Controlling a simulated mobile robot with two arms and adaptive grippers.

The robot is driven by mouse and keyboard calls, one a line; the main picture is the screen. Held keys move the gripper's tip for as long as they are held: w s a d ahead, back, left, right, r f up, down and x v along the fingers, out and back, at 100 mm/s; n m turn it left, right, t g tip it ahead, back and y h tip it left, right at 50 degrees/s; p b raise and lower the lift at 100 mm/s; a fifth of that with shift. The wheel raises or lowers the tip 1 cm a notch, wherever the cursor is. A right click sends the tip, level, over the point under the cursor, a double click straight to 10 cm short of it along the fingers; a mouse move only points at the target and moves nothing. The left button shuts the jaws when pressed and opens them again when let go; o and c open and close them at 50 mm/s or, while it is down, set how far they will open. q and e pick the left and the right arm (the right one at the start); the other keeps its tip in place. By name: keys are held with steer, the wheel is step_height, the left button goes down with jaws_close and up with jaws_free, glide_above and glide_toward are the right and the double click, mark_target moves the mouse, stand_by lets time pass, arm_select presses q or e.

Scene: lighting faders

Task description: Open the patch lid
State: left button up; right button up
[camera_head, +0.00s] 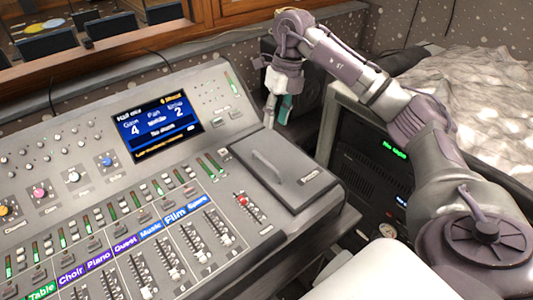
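The patch lid (293,168) is a dark grey panel at the right end of the mixing console (112,190). It looks shut, lying flush over its box. A raised bar handle (268,169) runs along the left part of its top, and a small label sits near its right edge. My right gripper (277,112) hangs fingers-down just beyond the lid's far edge, apart from the handle. Its fingers look close together, with a teal part between or behind them; how far they are parted is unclear. My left gripper is out of view.
The console has a lit screen (156,122), rows of knobs and several faders (192,237) left of the lid. A dark equipment rack (372,165) with green text stands to the right, below my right arm. A patterned wall lies behind.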

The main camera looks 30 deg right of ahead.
mark_target(267, 162)
steer(key=f, duration=0.3)
steer(key=a+f+p, duration=0.1)
steer(key=f, duration=0.3)
steer(key=a+f+p, duration=0.1)
steer(key=f, duration=0.3)
steer(key=shift+s+a, duration=0.1)
steer(key=shift+a, duration=0.1)
steer(key=shift+a+f, duration=0.1)
steer(key=shift+f, duration=0.6)
jaws_close()
